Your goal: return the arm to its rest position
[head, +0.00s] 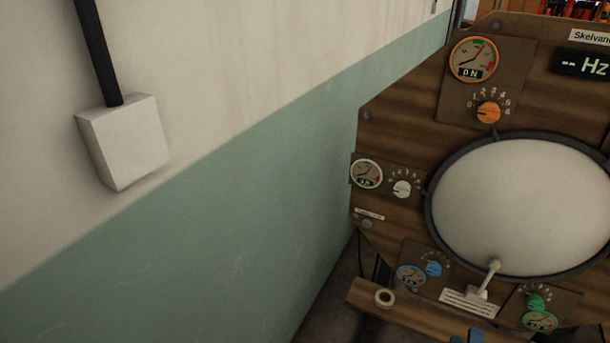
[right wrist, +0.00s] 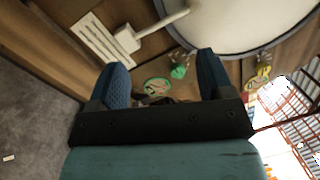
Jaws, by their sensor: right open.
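My right gripper (head: 467,337) barely shows at the bottom edge of the head view, where blue fingertips appear below the drum's lower edge. In the right wrist view my right gripper (right wrist: 160,72) has its two blue fingers spread wide, with nothing held between them. Past the fingers is the lower part of the wooden drum panel, with a green knob (right wrist: 179,71) and a green-rimmed gauge (right wrist: 157,85) showing in the gap. The rest of my right arm is out of the head view. My left gripper is not in view.
The wooden panel (head: 397,125) carries a large pale drumhead (head: 525,205), gauges, an orange knob (head: 488,112), a white knob (head: 401,189) and a blue knob (head: 433,269). A pale lever (head: 489,275) sticks out below the drumhead. A wall with a white box (head: 123,142) stands left.

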